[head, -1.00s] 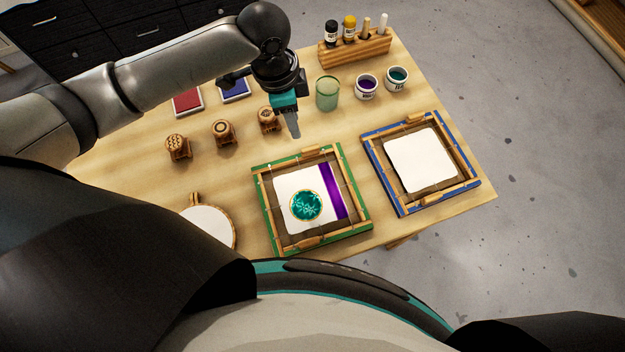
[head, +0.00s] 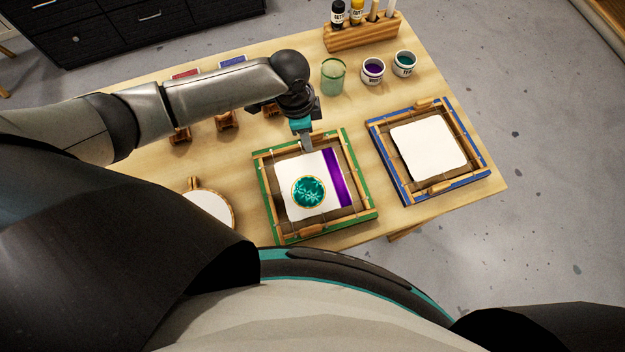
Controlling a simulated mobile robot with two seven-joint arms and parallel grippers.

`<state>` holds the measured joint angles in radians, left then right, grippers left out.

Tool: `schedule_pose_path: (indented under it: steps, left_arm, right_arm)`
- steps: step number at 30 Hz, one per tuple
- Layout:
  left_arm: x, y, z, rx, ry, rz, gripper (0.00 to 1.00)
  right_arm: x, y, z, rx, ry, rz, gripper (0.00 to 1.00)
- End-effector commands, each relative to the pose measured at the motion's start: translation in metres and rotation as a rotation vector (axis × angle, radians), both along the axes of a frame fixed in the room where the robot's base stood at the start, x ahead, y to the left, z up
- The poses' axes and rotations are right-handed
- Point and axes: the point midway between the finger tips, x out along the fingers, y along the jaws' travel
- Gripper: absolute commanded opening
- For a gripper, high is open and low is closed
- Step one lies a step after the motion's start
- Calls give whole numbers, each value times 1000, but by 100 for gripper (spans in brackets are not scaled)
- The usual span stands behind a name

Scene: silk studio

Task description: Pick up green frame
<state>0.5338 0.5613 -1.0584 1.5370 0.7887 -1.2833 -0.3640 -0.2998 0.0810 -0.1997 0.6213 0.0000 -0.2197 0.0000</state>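The green frame (head: 271,222) lies flat at the front middle of the table in the head view. Light wooden bars and a wooden grip sit on its green border. Inside it is a white cloth (head: 292,173) with a purple stripe (head: 337,180) and a round teal pattern (head: 309,192). My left gripper (head: 307,145) points down at the far bar of the frame, hiding the middle of that bar. I cannot tell whether it touches the bar. Its fingers overlap in this view, so their opening is hidden. My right gripper is not in view.
A blue frame (head: 480,175) with a white cloth lies to the right. A round wooden hoop (head: 209,208) lies to the left. Wooden stamps (head: 227,121) are partly behind my arm. A green glass (head: 333,77), paint pots (head: 372,71) and a bottle rack (head: 360,35) stand behind.

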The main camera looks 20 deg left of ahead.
Motion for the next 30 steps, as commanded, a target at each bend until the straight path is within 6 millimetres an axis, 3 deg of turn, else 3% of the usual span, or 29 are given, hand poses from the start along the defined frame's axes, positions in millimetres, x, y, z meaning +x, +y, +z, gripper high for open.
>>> schedule_pose_path:
  steps: [6,15,30]
  left_arm:
    - [0,0,0,-1,0,0,34]
    - [0,0,1,0,0,0,0]
    - [0,0,1,-1,0,0,0]
  right_arm:
    - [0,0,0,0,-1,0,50]
    - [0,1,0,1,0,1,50]
    - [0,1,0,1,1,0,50]
